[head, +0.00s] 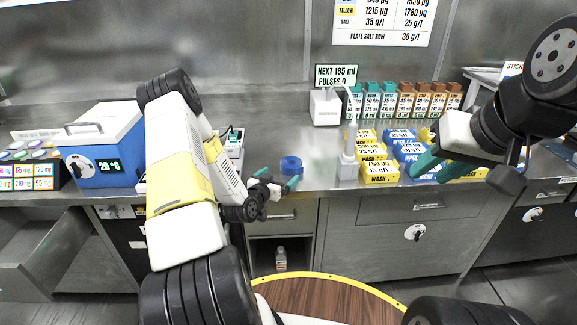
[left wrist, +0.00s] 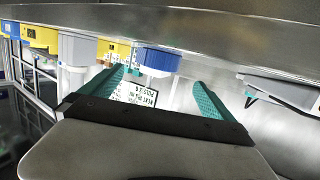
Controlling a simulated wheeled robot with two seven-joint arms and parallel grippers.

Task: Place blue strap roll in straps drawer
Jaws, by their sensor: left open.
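The blue strap roll (head: 291,165) sits on the steel counter near its front edge. In the left wrist view the blue roll (left wrist: 158,60) shows beyond and between the fingertips. My left gripper (head: 277,180) is open and empty, at the counter's front edge just short of the roll. It also shows in the left wrist view (left wrist: 160,88) with its teal fingers spread. My right gripper (head: 426,164) is by the yellow and blue boxes at the right; its finger gap is unclear. No straps label is readable; a closed drawer front (head: 284,214) is below the roll.
A blue cooler box (head: 100,143) stands at the left of the counter, with an open drawer (head: 40,252) below left. A white pump bottle (head: 348,160) and yellow boxes (head: 379,172) stand right of the roll. A small bottle (head: 281,259) is in a low open compartment.

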